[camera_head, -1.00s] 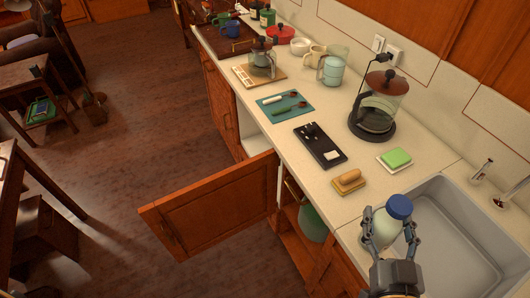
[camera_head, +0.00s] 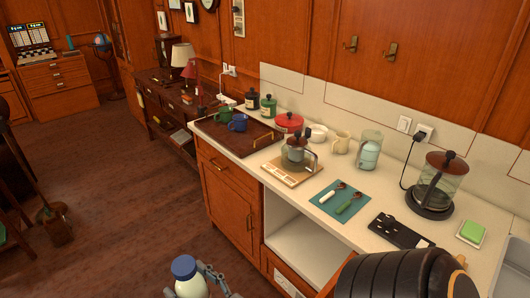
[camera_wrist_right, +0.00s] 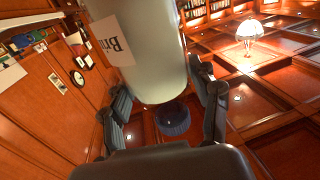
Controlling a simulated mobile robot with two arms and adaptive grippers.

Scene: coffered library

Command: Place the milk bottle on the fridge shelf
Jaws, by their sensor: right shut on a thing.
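The milk bottle (camera_head: 188,288) is pale with a blue cap and shows at the bottom edge of the head view, in front of the counter. My right gripper (camera_head: 199,281) is shut on it; the lower part is cut off by the frame. In the right wrist view the pale bottle (camera_wrist_right: 150,50) with a printed label lies between the fingers of my gripper (camera_wrist_right: 165,95), its blue cap towards the lower middle. A white-lined open compartment (camera_head: 300,249) with a shelf-like floor is under the counter; I cannot tell for sure that it is the fridge. My left gripper is out of view.
The counter (camera_head: 285,205) holds a tray (camera_head: 232,143) with mugs, a glass pot (camera_head: 296,151), a teal mat (camera_head: 341,199), a black board (camera_head: 400,231) and a kettle (camera_head: 437,184). A sink (camera_head: 515,262) is at right.

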